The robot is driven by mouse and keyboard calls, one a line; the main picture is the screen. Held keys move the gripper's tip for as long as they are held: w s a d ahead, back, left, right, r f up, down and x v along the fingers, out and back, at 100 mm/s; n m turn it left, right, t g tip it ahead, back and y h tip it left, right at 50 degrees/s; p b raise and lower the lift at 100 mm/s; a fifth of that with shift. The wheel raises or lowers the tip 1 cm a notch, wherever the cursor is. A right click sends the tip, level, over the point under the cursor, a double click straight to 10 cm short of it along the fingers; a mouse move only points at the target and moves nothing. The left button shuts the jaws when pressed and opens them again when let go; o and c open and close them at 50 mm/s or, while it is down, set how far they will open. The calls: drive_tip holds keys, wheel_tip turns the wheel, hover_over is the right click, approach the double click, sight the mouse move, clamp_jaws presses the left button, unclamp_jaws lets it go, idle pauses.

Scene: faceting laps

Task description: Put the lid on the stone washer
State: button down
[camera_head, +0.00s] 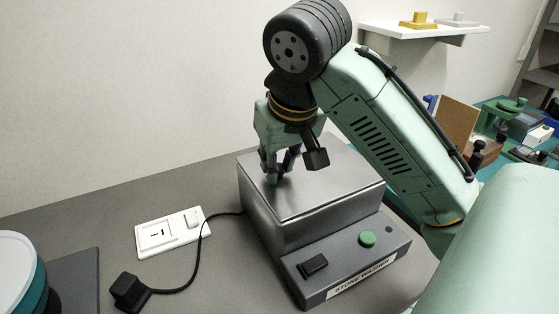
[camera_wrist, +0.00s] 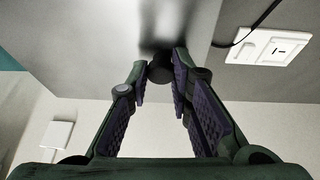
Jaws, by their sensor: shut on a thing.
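The stone washer (camera_head: 275,233) is a grey metal box on the bench, with a sloped front panel carrying a green button, a black switch and a label. Its flat metal lid (camera_head: 330,185) lies level across the top, with its edges about in line with the box walls. I cannot tell whether a thin gap is left under it. My gripper (camera_head: 279,176) points down at the lid's far left part. In the wrist view my gripper (camera_wrist: 163,80) is shut on the lid's dark round knob (camera_wrist: 160,69). The fingers mostly hide the knob in the head view.
A white wall-type socket plate (camera_head: 172,232) lies left of the washer, with a black cord and plug (camera_head: 130,292) in front of it. A teal-and-white round container (camera_head: 22,275) stands at the left edge. A shelf (camera_head: 420,30) hangs on the back wall.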

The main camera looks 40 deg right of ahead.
drive_tip(key=c, duration=1.4)
unclamp_jaws()
drive_tip(key=shift+o, duration=0.2)
drive_tip(key=v, duration=1.2)
drive_tip(key=shift+f, duration=0.1)
